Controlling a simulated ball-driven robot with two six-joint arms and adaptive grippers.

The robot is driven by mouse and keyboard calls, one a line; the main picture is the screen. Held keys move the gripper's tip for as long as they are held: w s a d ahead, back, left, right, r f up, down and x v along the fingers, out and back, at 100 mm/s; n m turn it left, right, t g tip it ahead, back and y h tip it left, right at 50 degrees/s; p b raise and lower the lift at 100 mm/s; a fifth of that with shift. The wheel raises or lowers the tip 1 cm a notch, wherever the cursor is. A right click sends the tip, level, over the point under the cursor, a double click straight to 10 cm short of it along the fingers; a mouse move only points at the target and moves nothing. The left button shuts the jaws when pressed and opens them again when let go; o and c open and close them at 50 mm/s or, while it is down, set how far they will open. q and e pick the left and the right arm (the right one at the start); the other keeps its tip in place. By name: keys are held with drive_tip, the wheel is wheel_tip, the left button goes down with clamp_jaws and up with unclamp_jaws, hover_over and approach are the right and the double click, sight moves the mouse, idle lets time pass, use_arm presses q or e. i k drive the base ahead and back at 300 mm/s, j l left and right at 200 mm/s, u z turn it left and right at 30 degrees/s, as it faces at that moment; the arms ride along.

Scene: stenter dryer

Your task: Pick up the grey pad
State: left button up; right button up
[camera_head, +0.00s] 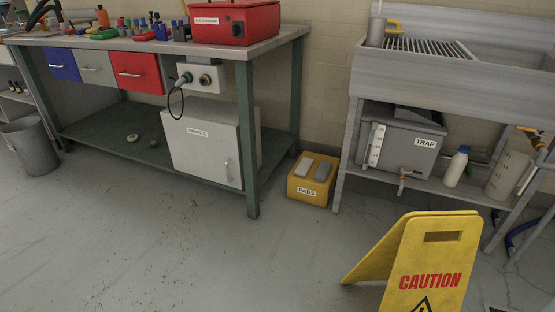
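A yellow box labelled "PADS" (307,191) stands on the floor between the workbench and the sink stand. Two small greyish pads show at its top, side by side: a lighter grey one on the left (304,166) and a slightly darker one on the right (322,171). Both lie at a slant, and I cannot tell how deep they sit in the box. Neither of my grippers is in view.
A yellow caution sign (432,255) stands on the floor at the front right. The workbench (100,38), with a white cabinet (205,150) under it, is left of the box. The sink stand (450,80) is to its right.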

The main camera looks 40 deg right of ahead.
sight(321, 175)
drive_tip(key=i+j+z, duration=0.15)
drive_tip(key=i, duration=0.3)
drive_tip(key=i+j+z, duration=0.15)
drive_tip(key=i, duration=0.25)
drive_tip(key=i+l+z, duration=0.1)
drive_tip(key=i+z, duration=0.75)
drive_tip(key=i+j+z, duration=0.1)
drive_tip(key=i+z, duration=0.2)
drive_tip(key=z, duration=0.15)
drive_tip(key=i+z, duration=0.15)
drive_tip(key=i, duration=0.9)
drive_tip(key=l, duration=0.1)
